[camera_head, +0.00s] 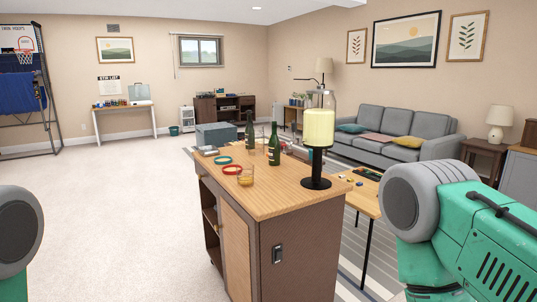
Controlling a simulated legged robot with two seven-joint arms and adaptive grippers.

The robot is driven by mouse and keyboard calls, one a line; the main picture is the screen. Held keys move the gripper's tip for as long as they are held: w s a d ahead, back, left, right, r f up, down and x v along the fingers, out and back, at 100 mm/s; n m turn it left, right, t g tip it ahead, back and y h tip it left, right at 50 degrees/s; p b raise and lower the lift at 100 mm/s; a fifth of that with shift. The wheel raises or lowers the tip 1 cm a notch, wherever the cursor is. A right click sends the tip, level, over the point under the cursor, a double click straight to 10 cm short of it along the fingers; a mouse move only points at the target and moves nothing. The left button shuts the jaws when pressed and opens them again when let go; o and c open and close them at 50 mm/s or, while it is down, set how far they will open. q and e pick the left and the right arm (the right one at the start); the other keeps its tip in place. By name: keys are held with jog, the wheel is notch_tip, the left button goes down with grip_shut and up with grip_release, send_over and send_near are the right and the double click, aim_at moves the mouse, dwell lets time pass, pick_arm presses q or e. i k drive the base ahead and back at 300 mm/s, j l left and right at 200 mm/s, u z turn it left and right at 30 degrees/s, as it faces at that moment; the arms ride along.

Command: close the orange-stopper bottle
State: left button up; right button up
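Two bottles stand upright on the wooden top of the bar cabinet (285,200): a green bottle (274,146) with a pale label, and a dark bottle (249,132) a little behind and left of it. I cannot make out an orange stopper on or beside either bottle, nor tell whether their mouths are open. Small reddish items near the green bottle are too small to identify. Only parts of my arms show, at the left and right edges. Both grippers are out of view.
A red ring (232,169), a teal ring (223,160) and an amber glass (245,176) sit at the left. A low table (364,199) stands right; carpet left is clear.

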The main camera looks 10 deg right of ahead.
aim_at(274, 143)
jog(key=i+j, duration=0.7)
jog(key=i, duration=0.25)
jog(key=i+j+z, duration=0.15)
jog(key=i+j, duration=0.55)
jog(key=i, duration=0.25)
jog(key=i+j, duration=0.85)
jog(key=i+l+z, duration=0.05)
jog(key=i, duration=0.05)
